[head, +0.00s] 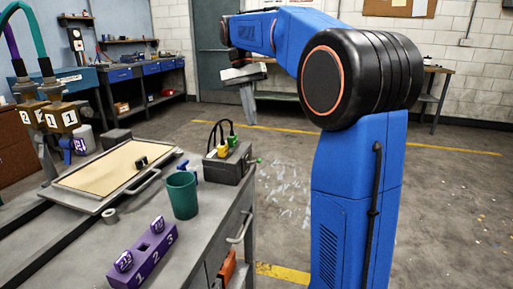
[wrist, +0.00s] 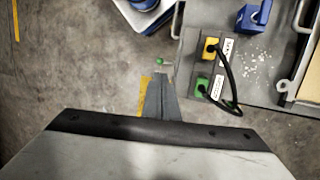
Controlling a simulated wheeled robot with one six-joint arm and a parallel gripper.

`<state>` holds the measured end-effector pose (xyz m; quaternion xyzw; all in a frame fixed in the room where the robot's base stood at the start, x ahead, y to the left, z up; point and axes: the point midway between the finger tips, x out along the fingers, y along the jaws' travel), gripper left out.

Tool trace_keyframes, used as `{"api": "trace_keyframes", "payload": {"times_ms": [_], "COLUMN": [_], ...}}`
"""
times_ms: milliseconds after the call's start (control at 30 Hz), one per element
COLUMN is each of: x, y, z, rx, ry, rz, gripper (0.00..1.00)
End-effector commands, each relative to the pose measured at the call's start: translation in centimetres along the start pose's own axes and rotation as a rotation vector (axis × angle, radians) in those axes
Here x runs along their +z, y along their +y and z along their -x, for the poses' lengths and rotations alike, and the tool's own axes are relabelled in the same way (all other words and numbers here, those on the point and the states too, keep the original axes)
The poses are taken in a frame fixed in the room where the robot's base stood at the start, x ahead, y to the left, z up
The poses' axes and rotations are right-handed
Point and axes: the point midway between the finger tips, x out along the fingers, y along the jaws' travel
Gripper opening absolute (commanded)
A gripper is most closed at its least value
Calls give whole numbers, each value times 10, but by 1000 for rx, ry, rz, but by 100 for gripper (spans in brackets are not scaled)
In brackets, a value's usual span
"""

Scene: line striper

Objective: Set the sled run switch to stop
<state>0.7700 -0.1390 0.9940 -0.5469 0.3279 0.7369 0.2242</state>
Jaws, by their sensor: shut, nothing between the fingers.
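A grey control box (head: 224,170) stands at the bench's right edge, with a yellow plug, a green plug and black cables. A small green-tipped lever (head: 258,161) juts from its right side; it may be the run switch, but its setting cannot be read. In the wrist view the box (wrist: 190,70) is right of centre, its white labels too small to read, and the green tip (wrist: 159,62) is beyond my fingertips. My gripper (head: 249,122) points down, shut and empty, above and beyond the box. It also shows in the wrist view (wrist: 160,78).
A green cup (head: 182,196), a purple numbered block (head: 143,255) and a sand-coloured tray (head: 105,168) occupy the bench. Numbered brown blocks with hoses (head: 60,118) stand at left. A drawer handle (head: 240,229) protrudes from the bench side.

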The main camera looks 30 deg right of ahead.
Motion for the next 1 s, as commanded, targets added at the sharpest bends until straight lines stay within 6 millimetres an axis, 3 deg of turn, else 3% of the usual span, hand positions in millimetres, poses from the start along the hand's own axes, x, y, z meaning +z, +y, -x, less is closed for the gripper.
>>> {"api": "trace_keyframes", "payload": {"times_ms": [500, 700, 1000], "x": [0, 0, 0], "y": [0, 0, 0], "z": [-84, -98, -100], "rx": [0, -1, -1], "ry": [-1, 0, 1], "rz": [0, 0, 0], "gripper": [0, 0, 0]}}
